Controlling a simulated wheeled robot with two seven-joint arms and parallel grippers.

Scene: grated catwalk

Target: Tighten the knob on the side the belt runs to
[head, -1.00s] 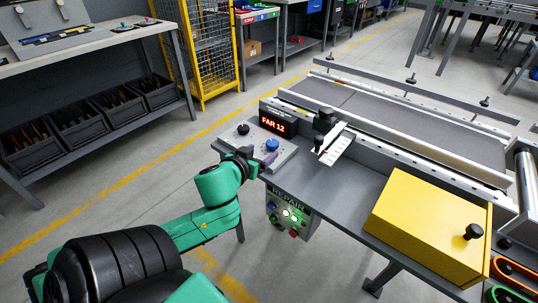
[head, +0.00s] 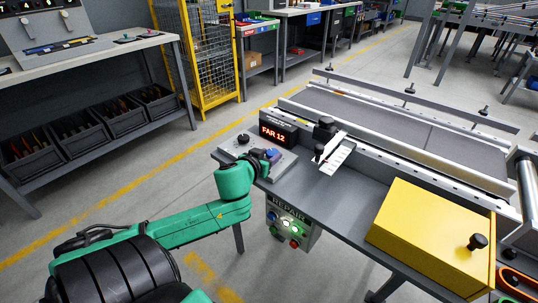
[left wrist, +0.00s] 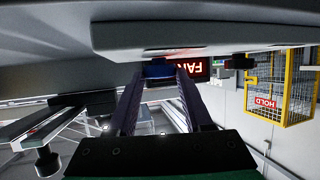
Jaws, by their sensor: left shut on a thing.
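My left gripper (head: 264,158) is at the blue knob (head: 273,153) on the grey control box (head: 285,163) and partly covers it. In the left wrist view the blue knob (left wrist: 158,71) sits between the two finger ends, and the gripper (left wrist: 160,76) is shut on it. A black knob (head: 243,139) stands on the same box, free. The red display (head: 278,132) behind reads "FAR 12". The grey belt (head: 390,125) lies between pale rails, with a seam across its right part. My right gripper is not in view.
A white scale plate (head: 335,158) and a black clamp knob (head: 325,126) stand right of the box. A yellow box (head: 432,232) is on the near right. A REPAIR button panel (head: 290,225) hangs below the table edge. Floor at left is clear.

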